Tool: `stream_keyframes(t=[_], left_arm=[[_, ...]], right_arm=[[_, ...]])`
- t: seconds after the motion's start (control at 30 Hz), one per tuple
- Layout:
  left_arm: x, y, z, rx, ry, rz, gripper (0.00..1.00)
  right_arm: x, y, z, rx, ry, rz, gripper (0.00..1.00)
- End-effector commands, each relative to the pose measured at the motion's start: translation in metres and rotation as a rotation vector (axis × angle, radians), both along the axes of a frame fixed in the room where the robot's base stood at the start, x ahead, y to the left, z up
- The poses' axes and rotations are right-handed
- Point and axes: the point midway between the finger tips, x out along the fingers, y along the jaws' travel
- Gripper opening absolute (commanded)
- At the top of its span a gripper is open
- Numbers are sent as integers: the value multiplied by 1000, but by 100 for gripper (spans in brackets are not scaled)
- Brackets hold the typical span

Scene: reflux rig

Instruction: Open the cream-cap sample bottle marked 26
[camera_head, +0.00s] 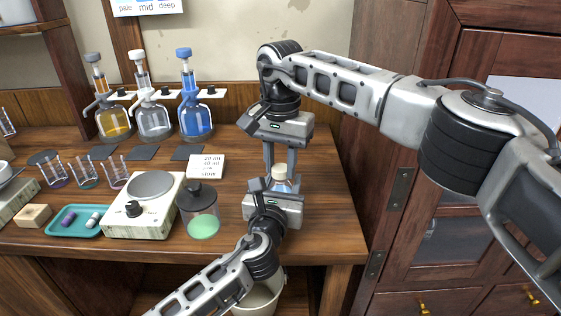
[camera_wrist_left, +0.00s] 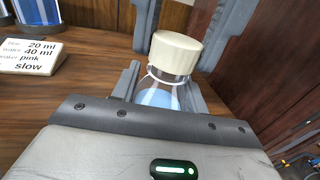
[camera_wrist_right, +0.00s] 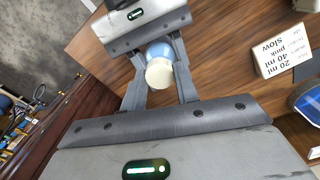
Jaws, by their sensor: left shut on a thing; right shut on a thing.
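The sample bottle (camera_head: 283,186) has a cream cap (camera_head: 279,171) and pale blue liquid, and stands near the right end of the table. In the left wrist view the cap (camera_wrist_left: 175,53) sits on the clear bottle neck, and my left gripper (camera_wrist_left: 160,92) is shut on the bottle body below it. My right gripper (camera_head: 280,167) reaches down from above with its fingers on either side of the cap; the right wrist view shows the cap (camera_wrist_right: 160,73) between them. It is shut on the cap. The number 26 is not visible.
Left of the bottle are a lidded jar (camera_head: 203,222) with green contents, a hotplate (camera_head: 143,218), a teal tray (camera_head: 60,223) and a note card (camera_head: 206,166). Flasks with orange, clear and blue liquid (camera_head: 195,115) stand behind. A wooden cabinet (camera_head: 440,230) is close on the right.

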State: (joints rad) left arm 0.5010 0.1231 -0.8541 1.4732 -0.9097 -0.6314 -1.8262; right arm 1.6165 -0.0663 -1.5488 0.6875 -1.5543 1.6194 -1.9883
Motion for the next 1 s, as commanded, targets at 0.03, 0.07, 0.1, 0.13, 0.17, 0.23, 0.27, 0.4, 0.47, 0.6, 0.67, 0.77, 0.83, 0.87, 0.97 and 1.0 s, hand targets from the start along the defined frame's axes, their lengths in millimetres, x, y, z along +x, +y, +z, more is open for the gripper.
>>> stream_keyframes(t=[0.03, 0.07, 0.1, 0.13, 0.17, 0.23, 0.27, 0.4, 0.47, 0.6, 0.67, 0.77, 0.83, 0.87, 0.97, 1.0], left_arm=[[0, 1, -1, 2, 3, 2, 0], [0, 1, -1, 2, 3, 2, 0], [0, 1, -1, 2, 3, 2, 0], [0, 1, -1, 2, 3, 2, 0], [0, 1, -1, 2, 3, 2, 0], [0, 1, -1, 2, 3, 2, 0], [0, 1, -1, 2, 3, 2, 0], [0, 1, -1, 2, 3, 2, 0], [0, 1, -1, 2, 3, 2, 0], [0, 1, -1, 2, 3, 2, 0], [0, 1, -1, 3, 2, 2, 0], [0, 1, -1, 2, 2, 2, 0], [0, 1, -1, 2, 2, 2, 0], [0, 1, -1, 2, 2, 2, 0], [0, 1, -1, 2, 2, 2, 0], [0, 1, -1, 2, 2, 2, 0]], right_arm=[[0, 0, 2, 0, 0, 0, 3], [0, 0, 3, 0, 0, 0, 3], [0, 0, 4, 1, 0, 0, 3], [0, 0, 5, 1, -1, 0, 3], [0, 0, 6, 1, -1, 0, 3], [0, 0, 9, 1, -1, 0, 3], [0, 0, 10, 1, -1, 0, 3], [0, 0, 15, 0, -1, -1, 3], [0, 0, 17, 0, -1, -1, 3], [0, 0, 21, 0, -1, -1, 3], [0, 0, 21, 0, -1, -1, 3], [0, 0, 21, 0, 0, -1, 3], [0, 0, 21, 0, 0, -1, 3], [0, 0, 21, 0, 0, -1, 3], [0, 0, 22, 1, -1, -1, 3], [0, 0, 24, 1, -1, -1, 3]])
